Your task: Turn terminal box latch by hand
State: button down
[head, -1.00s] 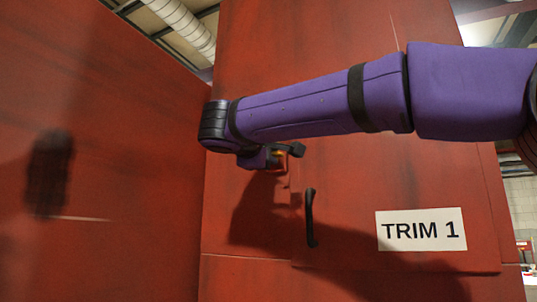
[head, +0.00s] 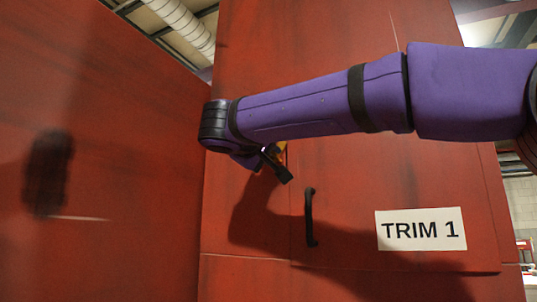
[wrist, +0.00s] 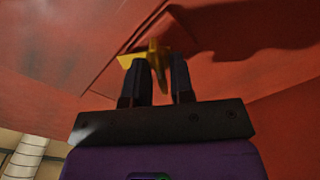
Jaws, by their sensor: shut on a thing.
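The terminal box is a red cabinet with a flat door (head: 400,180) and a white "TRIM 1" label. The latch, a small yellow piece (wrist: 152,52), is on the red face near the door's edge; in the head view only a sliver of the yellow latch (head: 282,146) shows behind my arm. My gripper (wrist: 160,72) is at the latch, one dark finger on each side, shut on its standing yellow tab. In the head view my gripper (head: 277,165) is tilted, with part of it hidden by my wrist.
A black vertical handle (head: 310,217) stands out from the door below my gripper. The "TRIM 1" label (head: 421,229) is to its right. A red side panel (head: 120,150) closes off the left. A ribbed pale duct (head: 183,22) runs overhead.

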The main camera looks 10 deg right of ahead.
jog(key=m, duration=1)
jog(key=shift+s+a+m, duration=0.1)
jog(key=shift+a+m, duration=0.05)
jog(key=shift+m, duration=0.25)
dwell(0.3)
jog(key=c, duration=1.3)
grip_release()
jog(key=shift+s+a, duration=0.1)
jog(key=shift+s, duration=0.05)
jog(key=shift+o, duration=0.2)
jog(key=v, duration=1)
jog(key=shift+s, duration=0.25)
